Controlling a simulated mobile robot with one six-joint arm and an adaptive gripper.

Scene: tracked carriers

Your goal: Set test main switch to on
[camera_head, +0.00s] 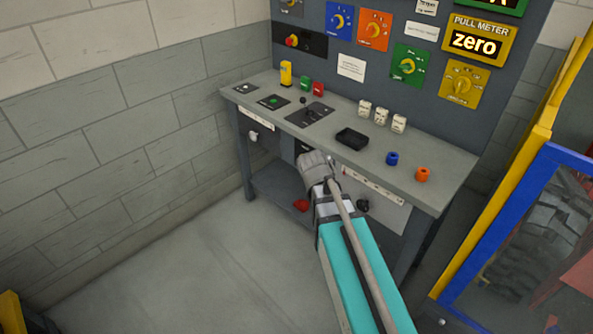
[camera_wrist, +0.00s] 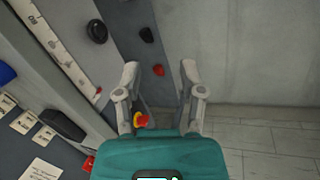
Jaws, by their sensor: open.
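My gripper (camera_head: 316,168) is in front of the bench's front edge, pointing away from the head camera. In the wrist view my gripper (camera_wrist: 160,67) is open with nothing between its fingertips. A red and yellow knob (camera_wrist: 141,121) shows low between the fingers, apart from them, partly hidden by my gripper. A red knob (camera_wrist: 158,70) and a small black knob lie farther off between or near the fingers. On the upright panel a red and yellow knob (camera_head: 292,40) sits on a black plate. I cannot tell which of these is the test main switch; no switch label is readable.
The grey bench (camera_head: 450,183) carries small blocks, a black tray (camera_head: 352,138), and blue and orange rings. A black knob (camera_head: 362,205) sits on the front below it. A blue and yellow frame (camera_head: 490,240) stands at right.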

